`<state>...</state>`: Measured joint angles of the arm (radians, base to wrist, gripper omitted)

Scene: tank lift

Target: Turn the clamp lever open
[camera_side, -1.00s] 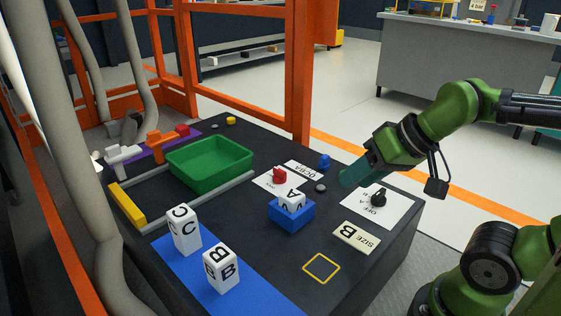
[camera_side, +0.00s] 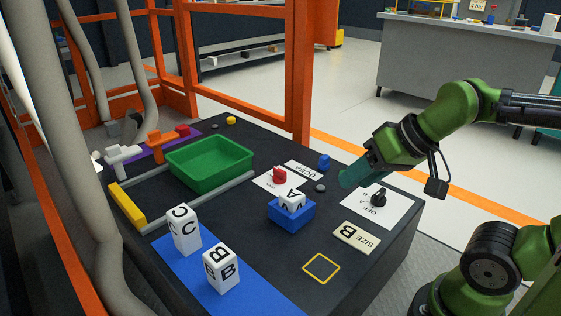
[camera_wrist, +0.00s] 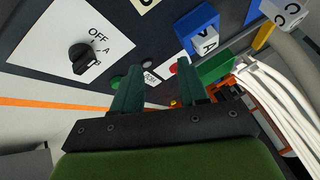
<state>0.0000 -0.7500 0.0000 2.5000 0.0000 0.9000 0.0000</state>
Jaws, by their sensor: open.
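A small red lever (camera_side: 279,176) stands on a white labelled plate (camera_side: 266,182) near the back of the dark table. It may be the clamp lever; its label is too small to read. In the wrist view a bit of red (camera_wrist: 173,69) shows beside the right finger, mostly hidden. My gripper (camera_side: 347,180) is above the table's right side, to the right of the red lever and apart from it. In the wrist view my gripper (camera_wrist: 157,78) has its two dark green fingers apart with nothing between them.
A black knob (camera_side: 379,198) on a white plate marked OFF and A stands close by my gripper. A blue block holder (camera_side: 292,217) with a white lettered cube, a green tray (camera_side: 210,162) and white B (camera_side: 222,270) and C blocks (camera_side: 185,232) stand further left.

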